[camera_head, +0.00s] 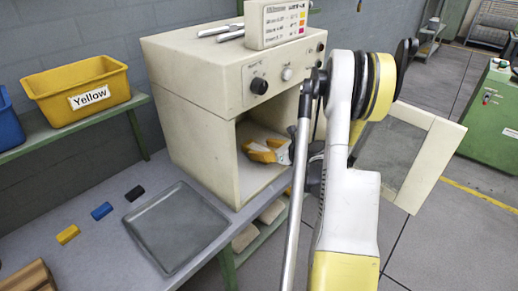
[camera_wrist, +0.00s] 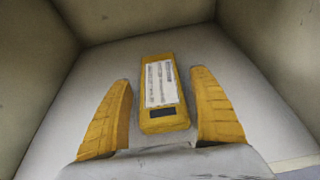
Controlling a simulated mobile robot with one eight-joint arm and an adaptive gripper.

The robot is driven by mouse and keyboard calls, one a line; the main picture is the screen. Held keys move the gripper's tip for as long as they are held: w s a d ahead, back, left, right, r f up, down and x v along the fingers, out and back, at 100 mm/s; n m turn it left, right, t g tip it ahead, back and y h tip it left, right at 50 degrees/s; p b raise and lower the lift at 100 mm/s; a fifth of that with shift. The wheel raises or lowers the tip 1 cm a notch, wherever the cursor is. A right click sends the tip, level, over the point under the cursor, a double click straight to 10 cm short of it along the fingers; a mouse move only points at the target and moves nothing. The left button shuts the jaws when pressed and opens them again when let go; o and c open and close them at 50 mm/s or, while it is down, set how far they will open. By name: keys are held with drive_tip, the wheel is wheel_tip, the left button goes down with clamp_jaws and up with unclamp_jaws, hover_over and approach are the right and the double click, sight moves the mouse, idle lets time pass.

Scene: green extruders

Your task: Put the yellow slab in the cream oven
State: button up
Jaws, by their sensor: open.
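The yellow slab (camera_wrist: 150,124), with a white printed label and a dark patch, lies flat on the floor of the cream oven (camera_head: 192,113) in the wrist view. My gripper (camera_head: 262,151) is inside the oven chamber, its yellow fingers showing through the open front. In the wrist view my gripper (camera_wrist: 160,76) is open, one finger on each side of the slab, with gaps on both sides. In the head view I cannot separate the slab from my fingers. The oven door (camera_head: 436,165) hangs open at the right, partly behind my arm.
On the bench lie another small yellow block (camera_head: 68,234), a blue block (camera_head: 102,211), a black block (camera_head: 134,193) and an empty grey tray (camera_head: 176,225). A yellow bin (camera_head: 80,88) labelled "Yellow" stands on the shelf. A sign (camera_head: 280,22) and metal tools top the oven.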

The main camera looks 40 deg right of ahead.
drive_tip(key=p+v, duration=0.3)
drive_tip(key=v, duration=0.7)
drive_tip(key=shift+s+r, duration=0.15)
drive_tip(key=shift+s, duration=0.15)
drive_tip(key=shift+p, duration=0.3)
